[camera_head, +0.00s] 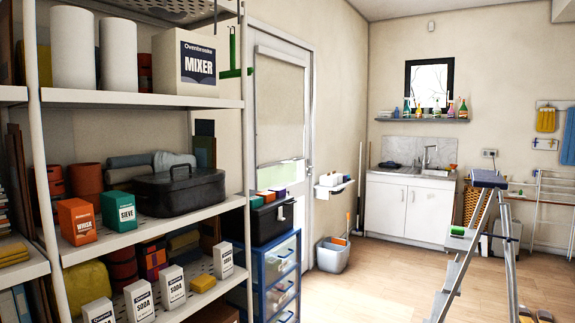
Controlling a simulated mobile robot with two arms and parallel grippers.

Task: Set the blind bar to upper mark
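A pale roller blind (283,105) covers most of the window in the white door (305,215) near the picture's middle. The blind's bar (284,162) runs along its lower edge, low on the window. A strip of bare glass (288,174) shows below the bar, with green outside. I cannot make out any marks beside the blind at this distance. Neither of my grippers is in view.
White shelving (150,98) with boxes, rolls and a black roaster (180,192) fills the left. A blue drawer unit (275,270) stands before the door's lower left. A grey bucket (332,255) is beside the door. A stepladder (480,230) stands at right. Wooden floor (375,285) between is clear.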

